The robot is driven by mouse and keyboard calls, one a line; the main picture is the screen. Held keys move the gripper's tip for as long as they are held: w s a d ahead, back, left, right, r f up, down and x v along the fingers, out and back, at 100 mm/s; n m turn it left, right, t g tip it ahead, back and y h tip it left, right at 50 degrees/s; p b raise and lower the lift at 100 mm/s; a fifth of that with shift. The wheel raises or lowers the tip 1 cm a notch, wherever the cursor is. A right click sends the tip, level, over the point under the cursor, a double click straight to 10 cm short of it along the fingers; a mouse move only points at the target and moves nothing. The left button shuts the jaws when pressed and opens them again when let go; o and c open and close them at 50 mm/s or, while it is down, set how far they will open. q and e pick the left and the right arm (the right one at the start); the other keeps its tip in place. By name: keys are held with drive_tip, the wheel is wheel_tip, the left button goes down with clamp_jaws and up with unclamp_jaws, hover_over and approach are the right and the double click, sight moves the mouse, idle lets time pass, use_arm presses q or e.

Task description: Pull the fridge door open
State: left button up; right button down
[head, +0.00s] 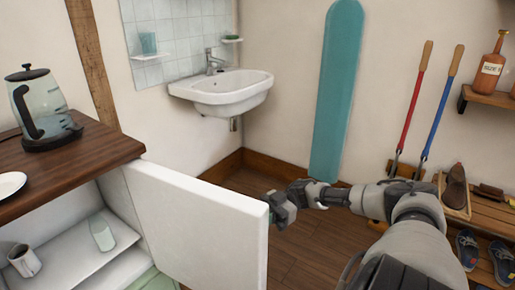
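The white fridge door (205,222) stands swung open, with the inside of the fridge showing to its left. Inside, a white shelf (75,262) holds a mug (23,261) and a clear glass (101,234). My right gripper (276,208) is at the free edge of the door, on its right side. The door edge partly hides its fingertips, so I cannot tell whether it is shut on anything or touching the door. The door's outer face and any handle are hidden. My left gripper is not in view.
A dark wooden top (75,165) above the fridge carries a kettle (42,108) and a white plate (10,185). A sink (221,91) hangs on the wall behind. A teal board (338,95) leans in the corner. A low shoe bench (487,222) stands at right. Brown floor (310,246) shows beyond the door.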

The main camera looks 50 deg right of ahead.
drive_tip(key=shift+d, duration=0.15)
drive_tip(key=c, duration=1.2)
unclamp_jaws()
drive_tip(key=shift+w, duration=0.1)
drive_tip(key=b+v, duration=0.1)
drive_tip(key=v, duration=1)
drive_tip(key=shift+b, duration=0.3)
